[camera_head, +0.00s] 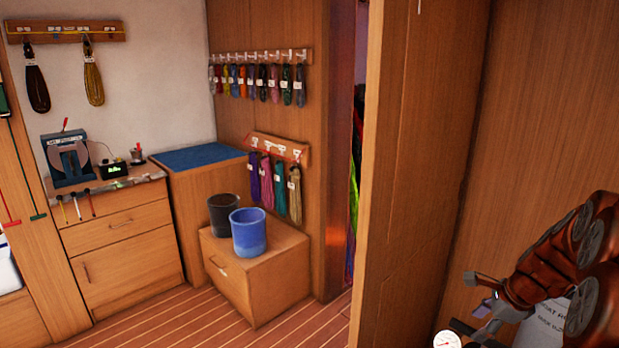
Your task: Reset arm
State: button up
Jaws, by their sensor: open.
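My arm shows at the right edge of the head view, in reddish brown, folded close to the wooden wall. My gripper (482,308) is at the lower right, with its dark and silver fingers apart. I see nothing held between them.
A wooden partition (415,170) stands just left of my arm. Beyond it are coiled lines on a hook rail (260,56), a blue bucket (248,232), a dark bucket (223,213), a wooden box (255,275) and a drawer cabinet (125,255). Floor (190,328) in front is clear.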

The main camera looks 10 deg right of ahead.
jog(key=s+a+r+n+g, duration=0.2)
jog(key=s+a+n, duration=0.3)
jog(key=a, duration=0.6)
jog(key=s+a+r+n+g, duration=0.1)
jog(key=s+a+r+n, duration=0.25)
jog(key=a+n, duration=0.55)
jog(key=s+a+n+g, duration=0.1)
jog(key=s+a+n, duration=0.2)
jog(key=s, duration=0.3)
jog(key=s+a+n+g+h+p, duration=0.1)
jog(key=s+a+n, duration=0.2)
jog(key=s, duration=0.2)
jog(key=s+a+n, duration=0.2)
jog(key=s+n, duration=0.2)
jog(key=s, duration=0.2)
jog(key=shift+s+a+g+h, duration=0.3)
jog(key=shift+s+a+g, duration=0.05)
jog(key=shift+a+g, duration=0.05)
